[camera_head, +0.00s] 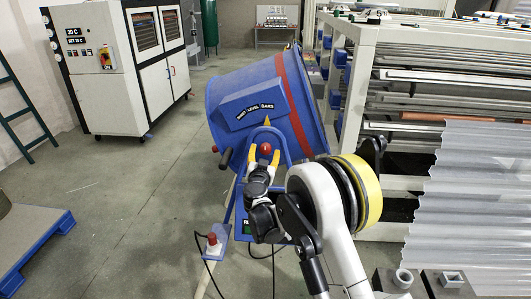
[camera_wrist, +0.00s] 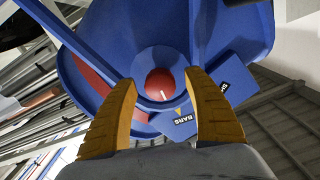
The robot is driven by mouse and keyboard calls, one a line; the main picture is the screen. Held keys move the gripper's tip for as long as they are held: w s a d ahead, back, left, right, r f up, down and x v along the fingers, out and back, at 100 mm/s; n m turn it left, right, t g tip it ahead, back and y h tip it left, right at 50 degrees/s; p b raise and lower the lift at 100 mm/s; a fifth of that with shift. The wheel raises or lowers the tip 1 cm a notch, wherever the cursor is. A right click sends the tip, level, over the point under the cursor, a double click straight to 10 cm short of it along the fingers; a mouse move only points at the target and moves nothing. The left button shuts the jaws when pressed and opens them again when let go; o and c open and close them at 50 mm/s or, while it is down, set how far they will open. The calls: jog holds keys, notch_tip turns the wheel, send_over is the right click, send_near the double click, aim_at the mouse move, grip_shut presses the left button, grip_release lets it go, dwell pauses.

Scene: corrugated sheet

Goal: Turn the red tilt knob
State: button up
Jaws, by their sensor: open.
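In the wrist view the round red knob (camera_wrist: 159,85) shows a short white mark and lies in the middle of a blue disc. My gripper (camera_head: 264,155) is open, its two yellow fingers pointing at the knob. In the wrist view the gripper's fingertips (camera_wrist: 160,77) lie on either side of the knob with gaps to both. I cannot tell whether the tips reach past its front face. The blue drum (camera_head: 235,92) is tilted and has a red band.
A control box with a red button (camera_head: 212,238) stands low left of my arm. Racks with metal bars (camera_head: 450,75) and corrugated sheets (camera_head: 470,205) fill the right. A white cabinet (camera_head: 98,75) stands at the back left.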

jog(key=shift+w, duration=0.85)
jog(key=c, duration=1.2)
jog(key=shift+d+n, duration=0.1)
jog(key=shift+n, duration=0.3)
jog(key=n+b, duration=0.1)
jog(key=n, duration=0.3)
jog(key=n+b, duration=0.1)
jog(key=n, duration=0.3)
jog(key=shift+d+n, duration=0.1)
jog(key=shift+n, duration=0.2)
jog(key=n, duration=0.4)
jog(key=shift+r+b, duration=0.1)
jog(key=shift+b, duration=0.25)
jog(key=n, duration=0.4)
jog(key=shift+d+r, duration=0.1)
jog(key=shift+n, duration=0.4)
